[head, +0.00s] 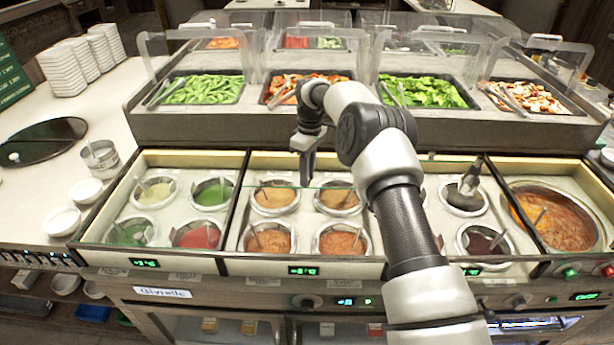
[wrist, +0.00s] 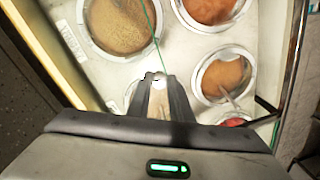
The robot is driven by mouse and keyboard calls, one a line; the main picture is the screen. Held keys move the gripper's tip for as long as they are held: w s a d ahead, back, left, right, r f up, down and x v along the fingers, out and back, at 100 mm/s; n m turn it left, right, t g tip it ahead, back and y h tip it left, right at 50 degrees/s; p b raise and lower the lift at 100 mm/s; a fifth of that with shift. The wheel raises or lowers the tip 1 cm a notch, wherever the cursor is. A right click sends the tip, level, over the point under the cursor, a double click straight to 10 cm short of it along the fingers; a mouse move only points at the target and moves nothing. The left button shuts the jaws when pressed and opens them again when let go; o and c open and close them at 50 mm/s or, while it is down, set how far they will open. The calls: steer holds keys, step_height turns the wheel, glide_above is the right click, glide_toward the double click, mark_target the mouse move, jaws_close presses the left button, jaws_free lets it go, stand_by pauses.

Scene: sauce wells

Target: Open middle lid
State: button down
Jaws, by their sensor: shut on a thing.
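The middle sauce section (head: 308,222) holds several round wells of orange and brown sauce. Its lid is clear glass, seen mostly as a thin green edge (head: 270,188) running across the section. In the wrist view the green lid edge (wrist: 156,32) runs up to my fingertips. My gripper (head: 306,183) points down over the middle section, between the two back wells, at the lid edge. It also shows in the wrist view (wrist: 158,82), with its fingers closed at the edge. How far the glass is raised I cannot tell.
The left section (head: 165,212) has green, red and pale sauces. The right section (head: 470,215) is partly hidden by my arm, with a large orange pot (head: 553,215) beyond. Salad trays (head: 205,90) under clear guards stand behind. White bowls (head: 62,221) sit at left.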

stand_by(0.3)
steer(key=c, duration=1.6)
jaws_free()
steer(key=shift+r, duration=0.1)
steer(key=r+p, duration=0.1)
steer(key=r, duration=0.4)
steer(key=w+r+p, duration=0.1)
steer(key=r+p, duration=0.1)
steer(key=r, duration=0.4)
steer(key=r+p, duration=0.1)
steer(key=r, duration=0.5)
steer(key=shift+w+d+r+p, duration=0.1)
steer(key=shift+w+d+p, duration=0.1)
steer(key=shift+d+p, duration=0.15)
